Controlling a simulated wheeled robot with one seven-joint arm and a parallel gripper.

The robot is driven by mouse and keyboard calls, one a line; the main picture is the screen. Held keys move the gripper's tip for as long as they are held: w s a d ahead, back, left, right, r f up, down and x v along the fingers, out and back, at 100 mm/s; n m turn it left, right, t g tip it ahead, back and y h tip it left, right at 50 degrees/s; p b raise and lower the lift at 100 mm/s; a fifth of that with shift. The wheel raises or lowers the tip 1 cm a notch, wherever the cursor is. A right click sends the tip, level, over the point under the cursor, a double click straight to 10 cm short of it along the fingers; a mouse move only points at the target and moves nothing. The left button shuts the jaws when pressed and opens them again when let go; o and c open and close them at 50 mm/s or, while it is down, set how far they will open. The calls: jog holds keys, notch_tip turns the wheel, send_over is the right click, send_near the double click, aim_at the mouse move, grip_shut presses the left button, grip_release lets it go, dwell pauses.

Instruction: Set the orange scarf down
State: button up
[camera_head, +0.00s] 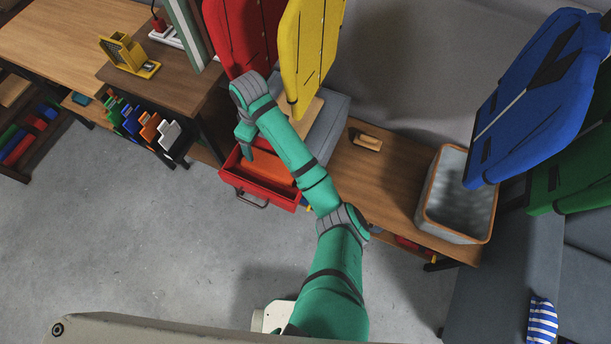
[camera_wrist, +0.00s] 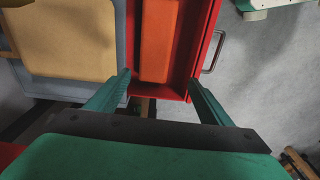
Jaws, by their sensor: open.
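The orange scarf (camera_head: 268,168) lies flat inside an open red drawer (camera_head: 262,190), partly hidden by my arm in the head view. In the wrist view the scarf (camera_wrist: 159,40) runs as a long strip along the drawer floor, between the red walls (camera_wrist: 207,45). My gripper (camera_wrist: 160,77) is open, its two fingers spread on either side of the scarf's near end with nothing between them. In the head view my gripper (camera_head: 246,133) is over the drawer. I cannot tell its exact height above the scarf.
The drawer's dark handle (camera_head: 250,200) faces the open floor. A grey cabinet (camera_head: 330,125) with a tan board (camera_wrist: 65,40) on it adjoins the drawer. Red (camera_head: 240,35) and yellow (camera_head: 310,50) panels hang close by. A grey bin (camera_head: 450,232) and wooden brush (camera_head: 367,141) stand to the right.

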jog(key=s+a+f+m+t+y, duration=0.3)
jog(key=s+a+m+t+y, duration=0.45)
jog(key=a, duration=0.45)
jog(key=s+d+m+t+h, duration=0.5)
jog(key=s+d+m+h, duration=0.15)
jog(key=s+d, duration=0.95)
jog(key=s+d+r+t+h, duration=0.2)
jog(key=s+d+r, duration=1)
jog(key=d, duration=0.3)
jog(key=shift+r, duration=0.2)
jog(key=shift+t, duration=0.25)
